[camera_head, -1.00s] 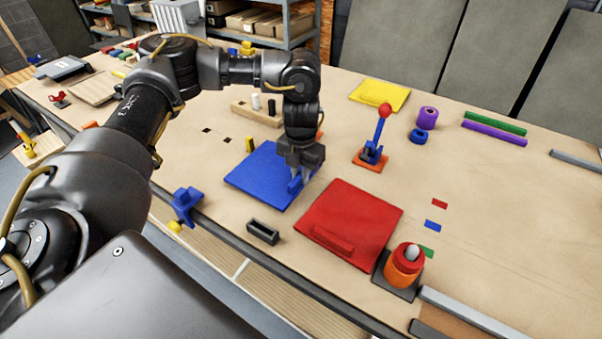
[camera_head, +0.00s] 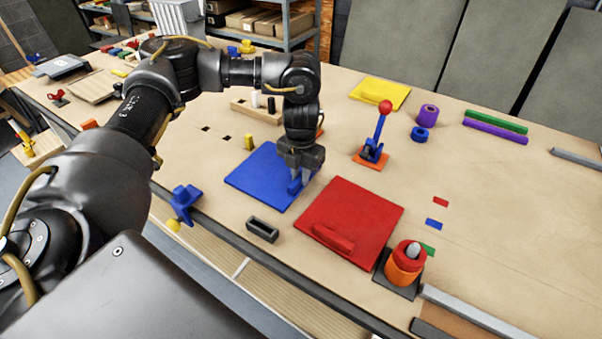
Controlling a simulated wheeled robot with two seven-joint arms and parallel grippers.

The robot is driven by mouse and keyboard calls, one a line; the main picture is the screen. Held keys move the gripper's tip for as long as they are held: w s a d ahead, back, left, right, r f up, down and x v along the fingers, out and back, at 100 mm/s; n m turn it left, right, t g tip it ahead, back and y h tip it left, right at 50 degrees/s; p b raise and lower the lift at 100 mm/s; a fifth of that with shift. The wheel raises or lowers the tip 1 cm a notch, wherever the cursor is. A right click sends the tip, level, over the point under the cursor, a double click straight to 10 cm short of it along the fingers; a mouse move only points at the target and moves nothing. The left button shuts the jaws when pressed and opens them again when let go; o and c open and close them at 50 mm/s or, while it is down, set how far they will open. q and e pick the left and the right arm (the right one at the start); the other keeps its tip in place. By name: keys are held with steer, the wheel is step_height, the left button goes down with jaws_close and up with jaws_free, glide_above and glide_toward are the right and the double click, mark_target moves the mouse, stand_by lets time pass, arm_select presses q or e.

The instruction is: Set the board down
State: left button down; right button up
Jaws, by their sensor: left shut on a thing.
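A blue square board (camera_head: 258,176) with a raised blue handle lies flat, or nearly so, at the middle of the wooden table; I cannot tell whether a gap is left under it. My left gripper (camera_head: 296,184) points down at the board's right side and is shut on its handle. The fingers hide most of the handle. A red board (camera_head: 362,213) with a red handle lies flat to the right of the blue board. My right gripper is not in view.
A small dark tray (camera_head: 263,230) sits in front of the blue board. A blue clamp (camera_head: 184,203) is on the table's front edge. A red-knobbed toggle lever (camera_head: 380,135) stands behind the red board, and an orange-and-red cylinder (camera_head: 405,264) stands at its right.

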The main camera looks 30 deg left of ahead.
arm_select(q)
steer(key=shift+f, duration=0.1)
steer(key=c, duration=1.3)
jaws_free()
step_height(320, 180, up, 11)
steer(key=shift+b, duration=0.4)
